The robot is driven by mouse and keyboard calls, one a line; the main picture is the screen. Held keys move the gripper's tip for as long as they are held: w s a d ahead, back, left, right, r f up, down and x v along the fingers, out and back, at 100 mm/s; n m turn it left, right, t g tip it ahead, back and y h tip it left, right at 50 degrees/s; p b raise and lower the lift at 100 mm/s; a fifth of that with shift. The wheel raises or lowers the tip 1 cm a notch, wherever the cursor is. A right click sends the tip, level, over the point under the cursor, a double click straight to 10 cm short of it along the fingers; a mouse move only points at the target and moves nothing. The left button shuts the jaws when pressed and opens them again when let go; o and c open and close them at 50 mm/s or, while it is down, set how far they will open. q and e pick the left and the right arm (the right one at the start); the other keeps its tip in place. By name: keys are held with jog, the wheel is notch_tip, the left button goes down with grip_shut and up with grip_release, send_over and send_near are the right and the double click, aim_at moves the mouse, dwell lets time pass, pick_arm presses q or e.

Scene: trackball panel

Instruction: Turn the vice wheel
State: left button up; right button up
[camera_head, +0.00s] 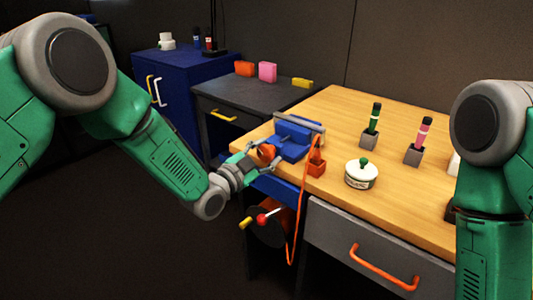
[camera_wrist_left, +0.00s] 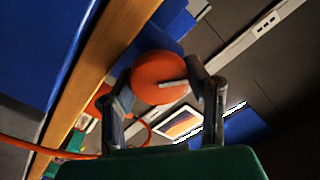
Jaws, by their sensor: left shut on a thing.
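The blue vice (camera_head: 293,138) is mounted at the left front corner of the wooden workbench (camera_head: 345,125). Its round orange wheel (camera_head: 267,152) faces the left side and is partly covered by my fingers. My left gripper (camera_head: 260,155) is shut on this wheel. In the left wrist view the orange wheel (camera_wrist_left: 155,75) sits between the two fingers of my left gripper (camera_wrist_left: 163,88), with a grey bar crossing its right side. My right arm shows at the right edge of the head view, but its gripper is out of view.
An orange box (camera_head: 316,166) with a hanging orange cord (camera_head: 294,225) stands right of the vice. A lidded white jar (camera_head: 361,174) and several holders stand on the bench. Below the vice is a dark reel (camera_head: 265,232) with red and yellow knobs. A drawer (camera_head: 360,250) has an orange handle.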

pick_arm(q)
jog(key=shift+f, duration=0.1)
jog(key=o, duration=1.2)
jog(key=v, duration=1.2)
